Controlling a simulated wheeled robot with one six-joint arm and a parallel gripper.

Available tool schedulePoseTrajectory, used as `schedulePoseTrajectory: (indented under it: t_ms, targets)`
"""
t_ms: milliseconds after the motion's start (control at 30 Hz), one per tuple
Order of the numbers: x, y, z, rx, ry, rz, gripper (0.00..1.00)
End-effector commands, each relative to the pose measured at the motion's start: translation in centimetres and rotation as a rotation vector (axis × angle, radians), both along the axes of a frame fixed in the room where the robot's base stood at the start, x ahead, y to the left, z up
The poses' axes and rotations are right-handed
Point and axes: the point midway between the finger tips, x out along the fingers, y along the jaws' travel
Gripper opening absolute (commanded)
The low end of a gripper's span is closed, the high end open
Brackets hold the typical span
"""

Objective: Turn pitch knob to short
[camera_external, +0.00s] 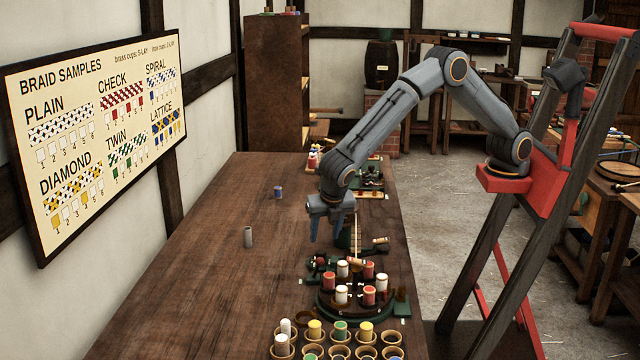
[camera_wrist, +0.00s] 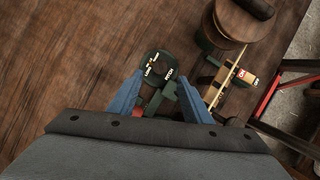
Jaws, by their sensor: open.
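The pitch knob sits on a small round dark green dial plate (camera_wrist: 158,62) in the wrist view. I can read "PITCH" at its right edge and what looks like "LONG" at its left. Pale marks lie near its middle; where the knob points is too small to tell. In the external view my gripper (camera_external: 328,238) hangs pointing down above the bench, behind the braiding stand. I cannot tell whether the fingers touch the knob.
A braiding stand (camera_external: 322,305) with red and white bobbins stands close in front of my gripper. A wooden drum (camera_wrist: 238,22) and an ON-marked lever (camera_wrist: 241,75) lie right of the dial. A grey cylinder (camera_external: 248,237) and blue spool (camera_external: 278,192) stand left; the bench (camera_external: 190,270) is otherwise clear there.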

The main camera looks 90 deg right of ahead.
Motion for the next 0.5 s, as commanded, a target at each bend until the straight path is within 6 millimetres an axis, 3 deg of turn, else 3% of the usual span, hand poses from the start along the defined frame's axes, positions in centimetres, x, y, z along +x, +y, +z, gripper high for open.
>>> schedulePoseTrajectory:
  t_ms: [500]
  targets:
    - [0.9,-2.4,-6.1,0.001,0.001,-0.001,0.45]
